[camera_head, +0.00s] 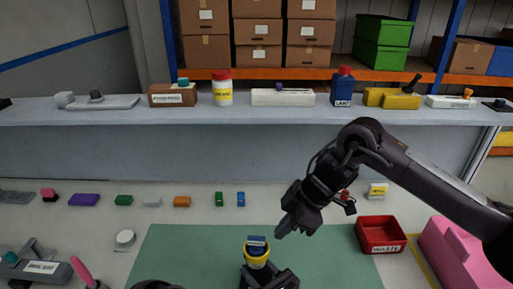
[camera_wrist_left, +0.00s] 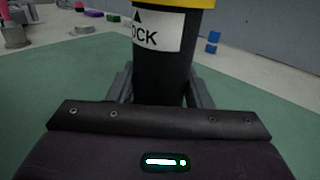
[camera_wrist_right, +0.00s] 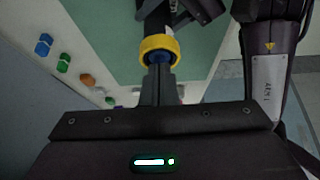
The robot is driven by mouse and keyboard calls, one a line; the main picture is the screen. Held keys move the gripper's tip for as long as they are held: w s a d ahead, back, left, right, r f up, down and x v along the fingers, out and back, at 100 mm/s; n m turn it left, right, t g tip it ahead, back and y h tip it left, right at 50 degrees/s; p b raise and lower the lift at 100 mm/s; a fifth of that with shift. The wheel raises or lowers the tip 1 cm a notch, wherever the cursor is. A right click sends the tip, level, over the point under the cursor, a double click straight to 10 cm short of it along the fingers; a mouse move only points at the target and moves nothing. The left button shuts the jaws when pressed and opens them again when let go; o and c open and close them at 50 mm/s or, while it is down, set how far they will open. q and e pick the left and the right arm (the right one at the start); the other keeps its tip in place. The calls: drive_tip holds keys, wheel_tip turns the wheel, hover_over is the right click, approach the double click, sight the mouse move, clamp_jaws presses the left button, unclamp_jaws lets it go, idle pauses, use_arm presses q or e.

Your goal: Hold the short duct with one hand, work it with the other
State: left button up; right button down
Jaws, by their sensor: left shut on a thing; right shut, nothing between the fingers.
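The short duct is a black cylinder with a yellow collar (camera_head: 257,261) and a blue top. In the left wrist view the black duct body (camera_wrist_left: 160,75) stands upright between the fingers, with a white label reading "OCK" and an arrow. My left gripper (camera_head: 268,279) is shut on it over the green mat. My right gripper (camera_head: 281,231) is shut and empty, above and to the right of the duct. In the right wrist view the yellow collar (camera_wrist_right: 158,45) is just beyond the closed fingertips; I cannot tell whether they touch it.
A green mat (camera_head: 185,250) covers the table's middle. A red waste bin (camera_head: 381,236) and a pink box (camera_head: 460,250) are at right. Several small coloured blocks line the back. A grey fixture (camera_head: 35,268) is at left, and a shelf (camera_head: 120,115) runs behind.

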idle(0.3)
use_arm(q)
drive_tip(key=o, duration=1.4)
drive_tip(key=shift+c, duration=0.2)
